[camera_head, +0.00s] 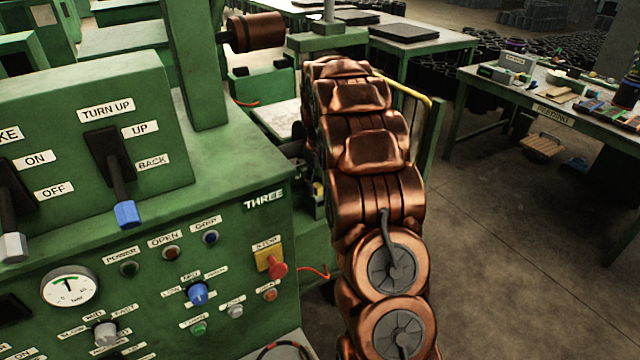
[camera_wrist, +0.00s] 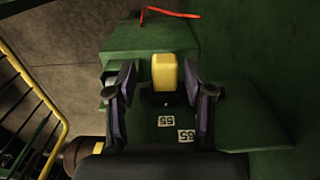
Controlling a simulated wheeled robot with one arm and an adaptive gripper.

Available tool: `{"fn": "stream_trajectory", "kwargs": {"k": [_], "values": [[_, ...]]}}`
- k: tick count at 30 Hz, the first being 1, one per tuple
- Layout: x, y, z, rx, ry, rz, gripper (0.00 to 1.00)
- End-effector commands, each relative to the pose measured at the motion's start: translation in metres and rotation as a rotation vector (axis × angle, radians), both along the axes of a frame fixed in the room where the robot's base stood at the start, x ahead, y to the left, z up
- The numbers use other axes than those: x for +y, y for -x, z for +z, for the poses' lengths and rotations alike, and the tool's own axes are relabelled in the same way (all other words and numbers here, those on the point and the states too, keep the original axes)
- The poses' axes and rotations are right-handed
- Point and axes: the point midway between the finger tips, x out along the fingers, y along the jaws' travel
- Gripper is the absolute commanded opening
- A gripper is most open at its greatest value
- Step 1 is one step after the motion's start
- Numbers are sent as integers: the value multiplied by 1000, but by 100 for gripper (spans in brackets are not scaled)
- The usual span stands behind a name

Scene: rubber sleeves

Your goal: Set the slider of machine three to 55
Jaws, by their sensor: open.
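Machine three is the green machine with the THREE label (camera_head: 264,198) at left in the head view. In the wrist view a yellow block (camera_wrist: 164,72), which looks like the slider's knob, stands on a green housing (camera_wrist: 140,37). My gripper (camera_wrist: 159,74) is open, with one dark finger on each side of the yellow block and gaps between. Two small white labels lie nearer the camera: one appears to read 55 (camera_wrist: 165,121), the other 65 (camera_wrist: 186,135). A dark slot shows by the block's base. My arm hides the gripper and slider in the head view.
Machine three's panel carries levers, buttons, knobs and a red stop button (camera_head: 277,268). A yellow rail (camera_wrist: 50,95) stands at left in the wrist view, with a brown cylinder (camera_wrist: 83,158) below it. A red cable (camera_wrist: 168,13) runs at the top. Floor right of my arm is open.

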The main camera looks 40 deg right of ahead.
Motion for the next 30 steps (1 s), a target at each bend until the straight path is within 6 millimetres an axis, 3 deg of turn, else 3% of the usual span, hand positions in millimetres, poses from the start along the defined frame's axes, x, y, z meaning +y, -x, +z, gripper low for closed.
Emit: {"fn": "stream_trajectory", "kwargs": {"k": [5, 18, 30], "values": [[0, 0, 13, 0, -1, 0, 52], [-1, -2, 92, -6, 3, 0, 52], [-1, 0, 119, -1, 1, -1, 52]]}}
